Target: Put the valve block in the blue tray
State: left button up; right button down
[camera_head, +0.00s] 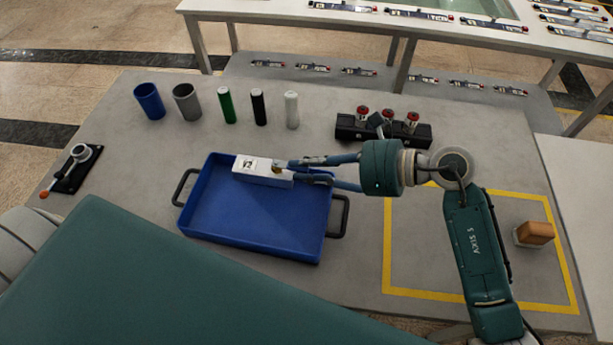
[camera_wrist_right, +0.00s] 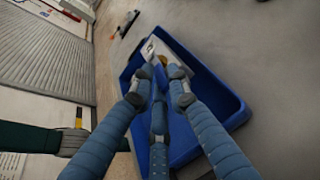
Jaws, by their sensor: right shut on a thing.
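The valve block (camera_head: 258,169) is a white, box-shaped block with a dark marking on top and a brass-coloured spot at its right end. My right gripper (camera_head: 287,172) is shut on that end, reaching in from the right. The block is over the back part of the blue tray (camera_head: 262,246), overlapping its rear rim in the head view. I cannot tell whether it touches the tray. In the right wrist view the block (camera_wrist_right: 150,48) shows beyond the blue fingers, with the tray (camera_wrist_right: 216,87) below. My left gripper is not in view.
Behind the tray stand a blue cup (camera_head: 149,101), a grey cup (camera_head: 187,101) and several bottles. A black rack (camera_head: 352,128) with red-topped parts is at the back right. A brown block (camera_head: 535,233) sits inside the yellow-taped square. The tray has dark side handles (camera_head: 339,217).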

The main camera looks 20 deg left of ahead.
notch_tip(320, 180, down, 4)
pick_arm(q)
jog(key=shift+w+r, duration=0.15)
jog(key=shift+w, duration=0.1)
pick_arm(e)
jog(key=shift+f, duration=0.1)
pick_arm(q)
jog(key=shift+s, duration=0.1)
pick_arm(e)
jog(key=shift+f, duration=0.1)
jog(key=c, duration=1.7)
grip_release()
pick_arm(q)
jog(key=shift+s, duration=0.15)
